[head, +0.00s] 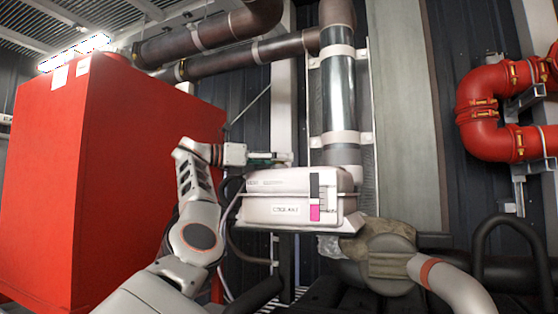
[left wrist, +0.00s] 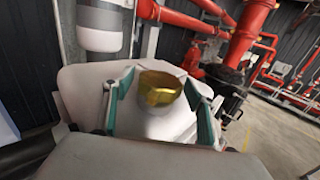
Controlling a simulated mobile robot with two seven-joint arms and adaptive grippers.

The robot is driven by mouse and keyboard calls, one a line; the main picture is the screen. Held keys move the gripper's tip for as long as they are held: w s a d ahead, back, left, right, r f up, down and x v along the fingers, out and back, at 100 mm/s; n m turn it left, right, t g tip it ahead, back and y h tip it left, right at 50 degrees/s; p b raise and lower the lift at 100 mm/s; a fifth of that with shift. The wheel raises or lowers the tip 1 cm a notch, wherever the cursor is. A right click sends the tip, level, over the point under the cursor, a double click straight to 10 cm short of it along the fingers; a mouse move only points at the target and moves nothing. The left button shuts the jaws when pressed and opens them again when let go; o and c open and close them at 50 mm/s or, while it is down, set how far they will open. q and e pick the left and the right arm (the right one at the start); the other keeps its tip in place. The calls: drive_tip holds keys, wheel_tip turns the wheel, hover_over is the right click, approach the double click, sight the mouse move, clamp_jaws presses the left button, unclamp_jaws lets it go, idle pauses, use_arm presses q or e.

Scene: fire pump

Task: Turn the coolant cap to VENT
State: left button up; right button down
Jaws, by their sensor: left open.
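The white coolant tank (head: 275,210) hangs in the middle of the head view, with a label and a dark gauge strip with a pink patch on its front. My left gripper (head: 272,158) is level with the tank's top, reaching in from the left. In the left wrist view the gold coolant cap (left wrist: 158,88) stands on the white tank top. The green-lined fingers are open on either side of it, with visible gaps. The cap cannot be made out in the head view. No VENT mark is readable. My right gripper is not in view.
A large red cabinet (head: 105,185) stands at left. A metal pipe (head: 338,95) rises just behind the tank, and brown pipes (head: 215,35) run overhead. Red pipework (head: 487,110) is on the right wall. Dark hoses and machinery fill the space below the tank.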

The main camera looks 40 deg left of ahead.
use_arm(q)
drive_tip(key=shift+s+a, duration=0.1)
drive_tip(key=shift+s, duration=0.05)
drive_tip(key=v, duration=1.1)
drive_tip(key=shift+s+a, duration=0.15)
drive_tip(key=shift+s, duration=0.15)
